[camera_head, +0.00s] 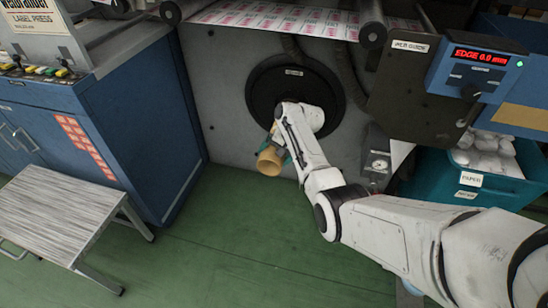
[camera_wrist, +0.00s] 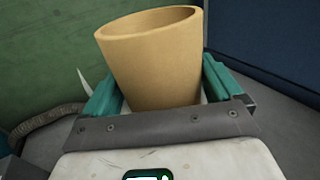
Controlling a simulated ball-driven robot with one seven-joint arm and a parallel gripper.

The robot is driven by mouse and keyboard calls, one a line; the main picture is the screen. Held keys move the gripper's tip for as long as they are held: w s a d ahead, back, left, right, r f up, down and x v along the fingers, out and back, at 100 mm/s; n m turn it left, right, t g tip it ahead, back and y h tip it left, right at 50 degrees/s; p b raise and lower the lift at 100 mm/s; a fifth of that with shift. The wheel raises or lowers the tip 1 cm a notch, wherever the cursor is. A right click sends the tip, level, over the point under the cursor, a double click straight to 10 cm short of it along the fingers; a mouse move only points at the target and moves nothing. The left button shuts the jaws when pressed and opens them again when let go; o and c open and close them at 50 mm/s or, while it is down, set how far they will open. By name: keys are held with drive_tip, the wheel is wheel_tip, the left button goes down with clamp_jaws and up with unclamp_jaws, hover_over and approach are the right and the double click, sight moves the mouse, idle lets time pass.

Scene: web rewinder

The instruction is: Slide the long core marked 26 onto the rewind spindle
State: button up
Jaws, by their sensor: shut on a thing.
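No number shows on the visible side of the core. The arm and wrist cover part of the disc, and I cannot make out the spindle behind them.
A blue label press cabinet (camera_head: 130,110) stands at the left with a grey-topped step bench (camera_head: 62,212) before it. A teal bin (camera_head: 475,180) with wrapped white items is at the right, below the control box (camera_head: 478,66) reading EDGE 0.0 mm. Green floor (camera_head: 220,250) is clear in front.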

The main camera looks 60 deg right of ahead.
drive_tip(key=shift+f, duration=0.2)
idle(0.7)
drive_tip(key=o, duration=1.1)
drive_tip(key=shift+c, duration=0.2)
drive_tip(key=p+v, duration=0.3)
drive_tip(key=v, duration=0.7)
drive_tip(key=shift+s+r+p, duration=0.25)
drive_tip(key=shift+r+p, duration=0.05)
drive_tip(key=shift+p, duration=0.05)
